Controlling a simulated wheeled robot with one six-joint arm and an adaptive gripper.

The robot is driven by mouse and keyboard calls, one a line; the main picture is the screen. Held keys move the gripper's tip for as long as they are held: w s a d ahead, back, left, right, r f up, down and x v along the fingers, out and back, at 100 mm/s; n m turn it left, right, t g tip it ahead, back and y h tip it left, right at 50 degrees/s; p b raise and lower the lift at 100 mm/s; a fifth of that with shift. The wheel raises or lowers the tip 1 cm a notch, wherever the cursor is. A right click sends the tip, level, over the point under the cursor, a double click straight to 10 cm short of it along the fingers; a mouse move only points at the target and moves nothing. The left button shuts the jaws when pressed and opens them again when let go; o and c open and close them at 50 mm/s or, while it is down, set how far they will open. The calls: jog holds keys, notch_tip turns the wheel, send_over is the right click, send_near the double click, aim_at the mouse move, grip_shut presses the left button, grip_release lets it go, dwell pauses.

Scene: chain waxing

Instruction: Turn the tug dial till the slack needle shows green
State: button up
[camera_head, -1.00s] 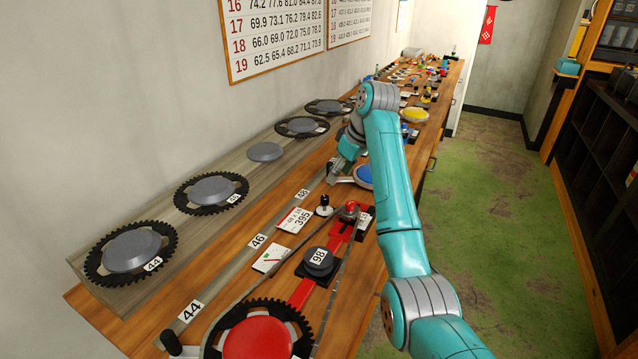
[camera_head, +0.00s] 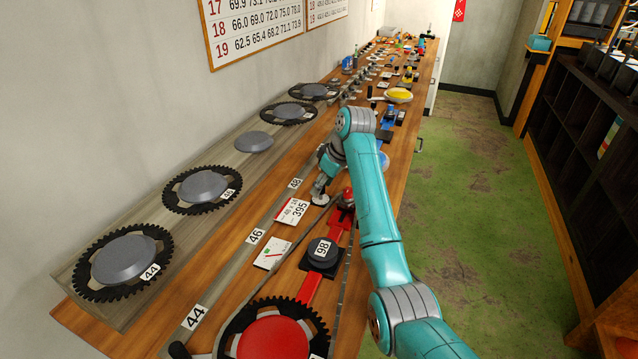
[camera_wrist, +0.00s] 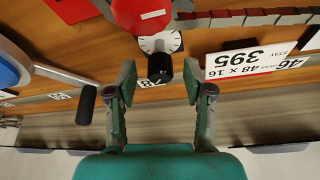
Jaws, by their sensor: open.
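My gripper (camera_head: 319,188) is open and hangs close above a small dial. In the wrist view its two fingertips (camera_wrist: 158,78) appear on either side of the dial's black knob (camera_wrist: 160,67); I cannot tell whether they touch it. The knob stands on a white marked disc (camera_wrist: 172,42), largely hidden by my gripper in the head view. A white card with red and green marks (camera_head: 272,253), which looks like the slack gauge, lies nearer in the head view. Its needle is too small to read.
A red dome (camera_wrist: 138,14) stands right beside the dial. A chain runs from it to the red-centred chainring (camera_head: 273,340), past the dark "98" block (camera_head: 322,251). Chainrings (camera_head: 123,259) line the grey board.

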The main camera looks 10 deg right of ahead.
grip_shut()
jog(key=shift+a+m+t+h, duration=0.15)
jog(key=shift+m+h, duration=0.25)
jog(key=shift+m, duration=0.75)
jog(key=shift+d+m+t+h, duration=0.1)
jog(key=shift+m+t+h, duration=0.25)
jog(key=shift+m, duration=0.8)
grip_release()
jog(key=shift+a, duration=0.1)
jog(key=a+v, duration=0.1)
jog(key=v, duration=0.6)
jog(key=shift+d+r, duration=0.25)
jog(key=shift+d, duration=0.25)
